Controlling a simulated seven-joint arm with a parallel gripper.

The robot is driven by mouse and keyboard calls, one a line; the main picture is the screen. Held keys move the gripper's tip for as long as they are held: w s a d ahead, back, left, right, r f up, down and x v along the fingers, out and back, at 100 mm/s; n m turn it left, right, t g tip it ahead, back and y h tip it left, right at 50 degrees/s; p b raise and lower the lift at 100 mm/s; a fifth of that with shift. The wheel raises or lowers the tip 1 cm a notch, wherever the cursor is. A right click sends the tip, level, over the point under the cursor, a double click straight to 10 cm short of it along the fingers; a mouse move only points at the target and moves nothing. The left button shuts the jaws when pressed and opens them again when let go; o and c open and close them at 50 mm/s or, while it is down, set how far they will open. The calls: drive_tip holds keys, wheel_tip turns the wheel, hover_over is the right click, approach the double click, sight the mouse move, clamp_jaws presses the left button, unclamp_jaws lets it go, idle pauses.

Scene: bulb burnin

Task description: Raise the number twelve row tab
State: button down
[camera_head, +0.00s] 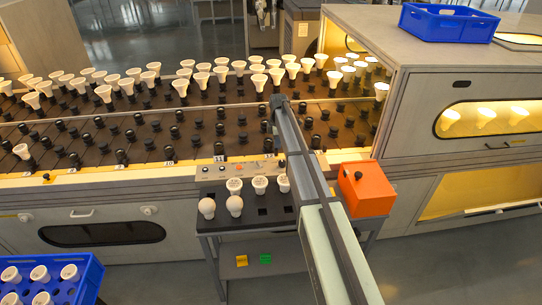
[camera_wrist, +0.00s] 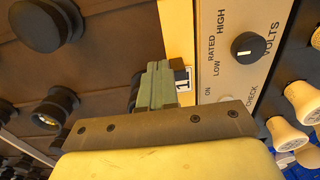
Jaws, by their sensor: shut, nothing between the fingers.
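My gripper (camera_wrist: 158,75) is shut and empty in the wrist view. Its green-grey fingers are together over the front edge of the burn-in rack, right beside a small white number plate (camera_wrist: 183,80). Only a "1" is readable on that plate; the fingers cover the rest. A dark round part (camera_wrist: 136,88) shows partly behind the fingers; I cannot tell whether it is the row tab or a socket, or whether it is touched. In the head view my arm crosses the rack edge right of the number 11 plate (camera_head: 219,158) and hides the row there.
A control panel with a black knob (camera_wrist: 248,46) lies right of the fingers. White bulbs (camera_wrist: 304,102) stand in the cart tray (camera_head: 262,215) below. An orange box (camera_head: 367,187) is right of my arm. Black sockets (camera_wrist: 54,108) fill the rack.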

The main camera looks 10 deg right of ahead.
drive_tip(key=shift+w+r, duration=0.35)
drive_tip(key=shift+r, duration=0.15)
wheel_tip(320, 180, up, 6)
drive_tip(key=shift+f, duration=0.1)
idle(0.8)
